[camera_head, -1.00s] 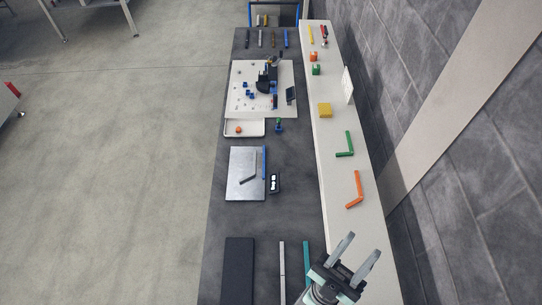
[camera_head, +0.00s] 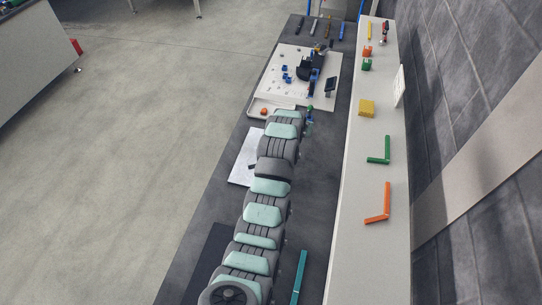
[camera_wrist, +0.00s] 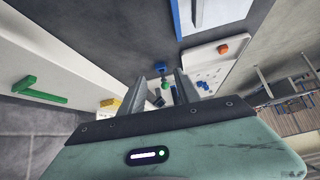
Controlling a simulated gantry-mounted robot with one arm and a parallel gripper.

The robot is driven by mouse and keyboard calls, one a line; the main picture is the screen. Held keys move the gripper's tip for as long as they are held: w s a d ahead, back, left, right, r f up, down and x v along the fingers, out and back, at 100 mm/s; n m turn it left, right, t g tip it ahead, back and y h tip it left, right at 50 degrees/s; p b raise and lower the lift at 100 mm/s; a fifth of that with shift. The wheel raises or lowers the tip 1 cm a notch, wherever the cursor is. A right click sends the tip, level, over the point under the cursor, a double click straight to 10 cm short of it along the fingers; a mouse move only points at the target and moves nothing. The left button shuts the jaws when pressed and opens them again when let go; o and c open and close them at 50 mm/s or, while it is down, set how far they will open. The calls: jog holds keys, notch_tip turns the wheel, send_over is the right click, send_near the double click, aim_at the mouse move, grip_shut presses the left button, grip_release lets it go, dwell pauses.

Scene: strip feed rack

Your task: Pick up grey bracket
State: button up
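The grey bracket (camera_head: 252,166) lies on the silver plate (camera_head: 240,176). In the head view my arm covers most of it, and only a dark end shows. In the wrist view a piece of it (camera_wrist: 198,12) shows at the top edge on the plate (camera_wrist: 226,12), beside a blue strip (camera_wrist: 178,20). My gripper (camera_wrist: 158,76) is open, with its two fingers apart and nothing between them. It is away from the bracket. In the head view my arm hides the gripper.
An orange bracket (camera_head: 386,205), a green bracket (camera_head: 387,152) and a yellow block (camera_head: 367,108) lie on the white shelf along the wall. A white board (camera_head: 270,80) with small parts stands farther back. A teal strip (camera_head: 299,275) lies near the front.

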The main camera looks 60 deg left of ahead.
jog(key=s+a+f+g, duration=0.1)
jog(key=s, duration=0.2)
jog(key=s+a+f+g+h+b, duration=0.1)
jog(key=s+f, duration=0.1)
jog(key=s, duration=0.1)
jog(key=s+a+f+n+h, duration=0.1)
jog(key=s, duration=0.2)
jog(key=shift+s+a+f+g+b, duration=0.1)
jog(key=shift+f+g+b, duration=0.25)
jog(key=shift+f+g, duration=0.05)
jog(key=shift+a+f, duration=0.2)
jog(key=shift+f, duration=0.05)
jog(key=shift+x, duration=1.9)
jog(key=shift+s+f+b, duration=0.1)
jog(key=shift+f+b, duration=0.45)
jog(key=shift+f, duration=0.1)
jog(key=shift+a+f+b, duration=0.25)
jog(key=shift+f+b, duration=0.35)
jog(key=shift+b, duration=0.25)
jog(key=shift+w, duration=0.2)
jog(key=shift+c, duration=0.5)
